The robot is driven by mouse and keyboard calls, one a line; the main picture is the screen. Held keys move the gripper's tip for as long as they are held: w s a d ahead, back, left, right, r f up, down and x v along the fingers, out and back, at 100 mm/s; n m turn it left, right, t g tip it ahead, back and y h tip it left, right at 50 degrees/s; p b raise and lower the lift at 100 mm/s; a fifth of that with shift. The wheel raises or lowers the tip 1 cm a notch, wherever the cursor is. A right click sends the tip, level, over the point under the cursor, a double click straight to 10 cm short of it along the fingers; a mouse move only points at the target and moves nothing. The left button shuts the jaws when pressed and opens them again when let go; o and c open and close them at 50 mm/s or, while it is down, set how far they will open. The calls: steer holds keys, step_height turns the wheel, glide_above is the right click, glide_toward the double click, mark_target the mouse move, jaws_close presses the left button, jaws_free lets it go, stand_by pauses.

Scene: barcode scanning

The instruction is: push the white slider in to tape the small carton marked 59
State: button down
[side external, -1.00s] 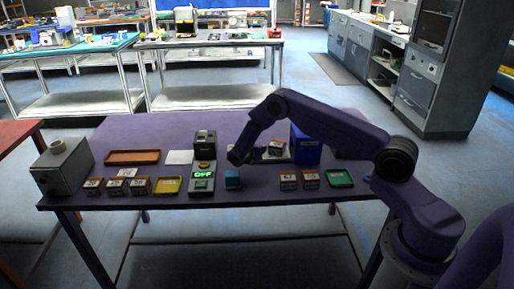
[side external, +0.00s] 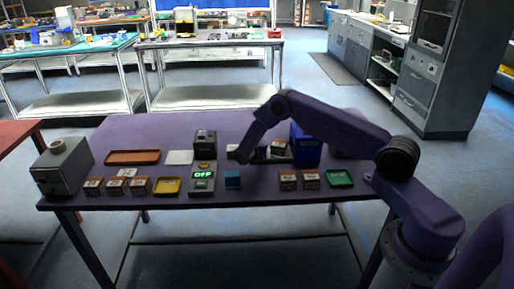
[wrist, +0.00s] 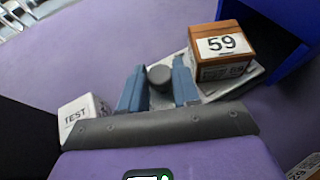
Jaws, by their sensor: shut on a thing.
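The small carton marked 59 (wrist: 222,45) is brown with a white label. It sits on the white slider (wrist: 240,82), at the mouth of the blue box (wrist: 268,20). In the side view the carton (side external: 278,147) is just left of the blue box (side external: 306,148). My gripper (wrist: 158,78) has its two fingers either side of the slider's round grey knob (wrist: 160,73) and is shut on it. In the side view my gripper (side external: 240,157) is low over the table, left of the carton. The inside of the box is mostly hidden.
A block marked TEST (wrist: 82,112) stands left of my fingers. In the side view a teal block (side external: 232,179), a device showing OFF (side external: 203,180), several cartons, a yellow tray (side external: 167,186) and a green tray (side external: 339,178) line the front edge.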

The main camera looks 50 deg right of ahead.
mark_target(283, 146)
steer(key=s+d, duration=0.7)
steer(key=c, duration=0.9)
jaws_free()
steer(key=shift+o, duration=0.2)
steer(key=shift+w, duration=0.1)
steer(key=w+a, duration=0.7)
steer(key=a, duration=0.1)
steer(key=shift+w, duration=0.35)
steer(key=v, duration=1.7)
steer(key=s+a+r+m+y, duration=0.1)
steer(key=s+a+r+m, duration=0.1)
steer(key=s+a+r, duration=0.1)
steer(key=s+a+r+m+g+y, duration=0.1)
steer(key=s+a+r+m, duration=0.1)
steer(key=s+r, duration=0.2)
steer(key=shift+s+a+g+y, duration=0.3)
steer(key=shift+s+a+y, duration=0.1)
steer(key=shift+s, duration=0.9)
